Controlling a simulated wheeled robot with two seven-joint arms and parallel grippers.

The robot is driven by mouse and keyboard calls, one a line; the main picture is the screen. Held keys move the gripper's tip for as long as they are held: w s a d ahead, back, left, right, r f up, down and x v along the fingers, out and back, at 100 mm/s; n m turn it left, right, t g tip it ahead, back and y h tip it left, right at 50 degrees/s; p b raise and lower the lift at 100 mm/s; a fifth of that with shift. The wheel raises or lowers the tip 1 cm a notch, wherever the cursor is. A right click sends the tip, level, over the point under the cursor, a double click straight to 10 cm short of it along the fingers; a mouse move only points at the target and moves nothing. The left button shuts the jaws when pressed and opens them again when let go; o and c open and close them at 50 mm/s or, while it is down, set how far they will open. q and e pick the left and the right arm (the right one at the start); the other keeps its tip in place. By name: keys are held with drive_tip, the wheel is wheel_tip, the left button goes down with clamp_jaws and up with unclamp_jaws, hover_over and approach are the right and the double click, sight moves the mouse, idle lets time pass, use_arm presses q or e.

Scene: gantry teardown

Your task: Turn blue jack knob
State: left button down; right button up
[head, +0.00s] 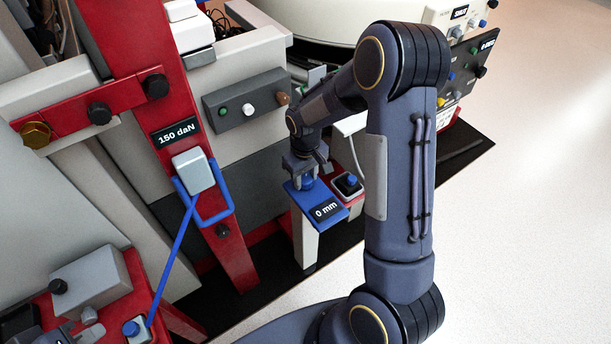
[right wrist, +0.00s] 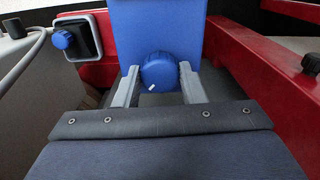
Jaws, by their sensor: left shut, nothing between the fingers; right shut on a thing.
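The blue jack knob (right wrist: 159,72) is a ribbed round knob with a white mark on its face, pointing down and left in the right wrist view. It stands on a blue plate (right wrist: 158,22). My right gripper (right wrist: 158,88) is shut on the knob, one grey finger on each side. In the head view, my right gripper (head: 306,168) points down onto the knob (head: 307,183), on the blue-topped jack with a "0 mm" label (head: 326,210).
A small blue knob on a dark square box (head: 348,184) is right of the jack. A red post (head: 160,95) carries a "150 daN" label and a blue-handled grey block (head: 193,172). A grey button panel (head: 247,108) is behind. Open pale floor (head: 540,220) lies right.

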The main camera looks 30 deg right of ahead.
sight(305, 179)
drive_tip(key=m, duration=0.5)
drive_tip(key=m+p, duration=0.2)
drive_tip(key=m, duration=0.4)
idle(0.3)
drive_tip(key=shift+m, duration=0.3)
drive_tip(key=o, duration=1)
drive_tip(key=shift+r+p, duration=0.65)
drive_tip(key=shift+r, duration=3.3)
